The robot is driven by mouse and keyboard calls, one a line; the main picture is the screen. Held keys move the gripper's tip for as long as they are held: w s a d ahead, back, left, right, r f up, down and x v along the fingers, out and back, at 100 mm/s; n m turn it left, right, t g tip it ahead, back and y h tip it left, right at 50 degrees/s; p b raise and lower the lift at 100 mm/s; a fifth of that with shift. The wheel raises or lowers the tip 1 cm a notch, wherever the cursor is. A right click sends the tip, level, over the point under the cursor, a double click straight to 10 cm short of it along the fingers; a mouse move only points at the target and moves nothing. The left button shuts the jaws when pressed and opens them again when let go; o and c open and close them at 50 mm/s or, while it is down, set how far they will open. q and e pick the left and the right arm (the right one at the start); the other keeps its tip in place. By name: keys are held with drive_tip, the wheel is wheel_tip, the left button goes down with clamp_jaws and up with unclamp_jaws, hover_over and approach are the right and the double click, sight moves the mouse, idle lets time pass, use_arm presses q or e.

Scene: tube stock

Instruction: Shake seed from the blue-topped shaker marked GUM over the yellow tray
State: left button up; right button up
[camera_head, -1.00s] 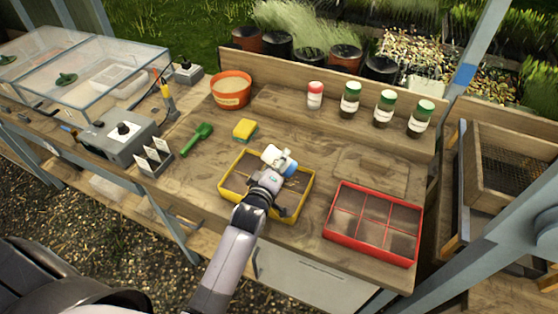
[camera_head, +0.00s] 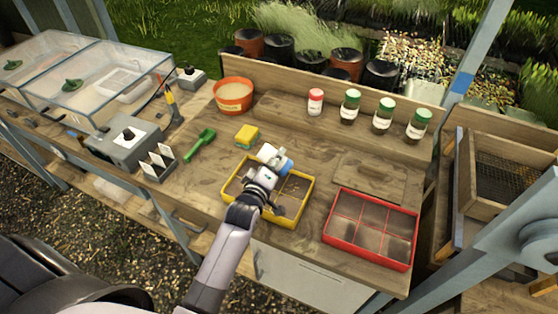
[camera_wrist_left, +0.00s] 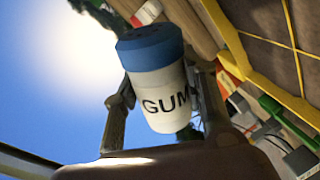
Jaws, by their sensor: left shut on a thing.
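The shaker marked GUM shows in the left wrist view (camera_wrist_left: 165,90), with a white body and a blue top. In the head view its white end (camera_head: 267,152) and blue top (camera_head: 286,166) stick out past my left gripper (camera_head: 270,170), which is shut on it. The shaker is tipped onto its side, blue top towards the right, above the yellow tray (camera_head: 312,196). The tray has dividers and a brown floor. My gripper and forearm hide part of it. No falling seed can be made out. My right gripper is not in view.
A red divided tray (camera_head: 328,216) lies to the right. A red-topped shaker (camera_head: 315,102) and several green-topped jars (camera_head: 383,116) stand at the back.

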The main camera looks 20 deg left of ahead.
use_arm(q)
drive_tip(key=shift+w+a+p, duration=0.15)
drive_tip(key=shift+a+p, duration=0.15)
drive_tip(key=shift+a, duration=2.35)
wheel_tip(320, 180, down, 3)
drive_tip(key=shift+f+b, duration=0.15)
drive_tip(key=shift+b, duration=0.95)
wheel_tip(320, 180, up, 4)
drive_tip(key=p, duration=0.4)
drive_tip(key=shift+f, duration=0.25)
drive_tip(key=shift+f+b, duration=1.3)
drive_tip(key=shift+f, duration=0.4)
drive_tip(key=shift+r, duration=0.1)
